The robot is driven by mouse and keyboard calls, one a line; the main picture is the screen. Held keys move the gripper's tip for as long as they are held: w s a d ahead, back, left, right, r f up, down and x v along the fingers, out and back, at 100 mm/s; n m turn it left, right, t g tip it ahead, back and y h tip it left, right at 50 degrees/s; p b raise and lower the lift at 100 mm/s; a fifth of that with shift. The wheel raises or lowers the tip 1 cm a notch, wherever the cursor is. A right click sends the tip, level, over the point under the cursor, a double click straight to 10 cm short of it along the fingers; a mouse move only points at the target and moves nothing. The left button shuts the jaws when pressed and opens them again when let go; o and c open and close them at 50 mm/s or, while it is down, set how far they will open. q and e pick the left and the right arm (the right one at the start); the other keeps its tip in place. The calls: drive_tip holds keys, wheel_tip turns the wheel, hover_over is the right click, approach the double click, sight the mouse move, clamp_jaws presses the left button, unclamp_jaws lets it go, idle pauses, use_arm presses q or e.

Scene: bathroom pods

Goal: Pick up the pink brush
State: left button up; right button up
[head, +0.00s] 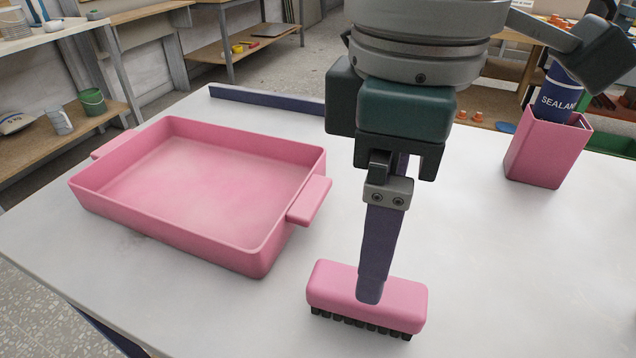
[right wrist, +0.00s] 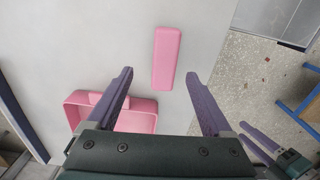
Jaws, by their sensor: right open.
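The pink brush (head: 330,283) lies on the white table with its dark bristles down. My right gripper (head: 369,292) points down at it; in the head view one purple finger overlaps the brush's middle and mostly hides the other. In the right wrist view my right gripper (right wrist: 159,76) is open and empty. There the lower end of the pink brush (right wrist: 167,55) appears between the fingertips. I cannot tell whether the fingers touch it. My left gripper (right wrist: 260,142) shows at the lower right of the right wrist view, its two purple fingers apart.
A pink tray (head: 190,190) with side handles stands empty left of the brush; a corner also shows in the right wrist view (right wrist: 135,118). A pink holder (head: 545,150) with a blue sealant tube (head: 557,98) stands at the back right. Table (head: 490,270) right of the brush is clear.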

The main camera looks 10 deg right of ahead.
drive_tip(key=f, duration=0.2)
drive_tip(key=f+b, duration=0.1)
drive_tip(key=f, duration=0.4)
drive_tip(key=shift+s+a+f, duration=0.2)
drive_tip(key=shift+s+a, duration=0.05)
drive_tip(key=shift+s, duration=0.1)
clamp_jaws()
